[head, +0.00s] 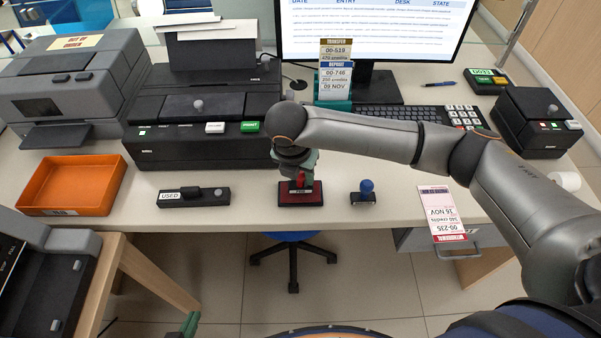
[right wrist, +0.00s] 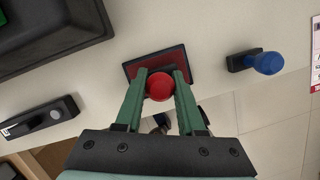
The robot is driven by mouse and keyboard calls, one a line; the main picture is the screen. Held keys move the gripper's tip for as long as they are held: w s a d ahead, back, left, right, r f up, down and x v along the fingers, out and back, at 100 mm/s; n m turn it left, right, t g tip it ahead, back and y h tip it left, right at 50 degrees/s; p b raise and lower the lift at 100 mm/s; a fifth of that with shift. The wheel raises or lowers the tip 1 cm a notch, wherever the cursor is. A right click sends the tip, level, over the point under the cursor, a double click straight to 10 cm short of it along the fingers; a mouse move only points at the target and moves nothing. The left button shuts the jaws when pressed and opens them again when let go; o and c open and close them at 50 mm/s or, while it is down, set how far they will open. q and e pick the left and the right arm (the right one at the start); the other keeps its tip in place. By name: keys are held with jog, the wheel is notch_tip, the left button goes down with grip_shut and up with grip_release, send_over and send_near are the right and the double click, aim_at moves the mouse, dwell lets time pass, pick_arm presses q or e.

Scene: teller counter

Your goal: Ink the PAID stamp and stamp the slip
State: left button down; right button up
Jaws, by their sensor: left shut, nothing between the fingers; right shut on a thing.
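My right gripper (head: 299,178) is shut on the red-handled stamp (head: 301,181). In the right wrist view, the red knob (right wrist: 160,87) sits between the green fingers (right wrist: 160,80). The stamp is over the dark red ink pad (head: 311,197), which also shows in the right wrist view (right wrist: 178,57); whether its face touches the pad is hidden. The slip, pink and white (head: 440,211), lies at the counter's front edge, right of the pad. My left gripper (head: 190,322) shows only in part at the bottom left, shut and empty, away from the counter objects.
A blue-handled stamp (head: 367,191) stands between pad and slip, also in the right wrist view (right wrist: 266,63). A black USED holder (head: 194,197) lies left of the pad. Bare counter lies around the pad.

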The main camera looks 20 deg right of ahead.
jog(key=shift+f, duration=0.55)
dwell(0.4)
jog(key=shift+s+f+p, duration=0.1)
jog(key=shift+f+p, duration=0.05)
jog(key=shift+p, duration=0.3)
dwell(2.3)
notch_tip(320, 180, up, 5)
jog(key=p, duration=0.6)
jog(key=shift+r, duration=0.2)
jog(key=shift+r+p, duration=0.8)
jog(key=shift+r, duration=0.15)
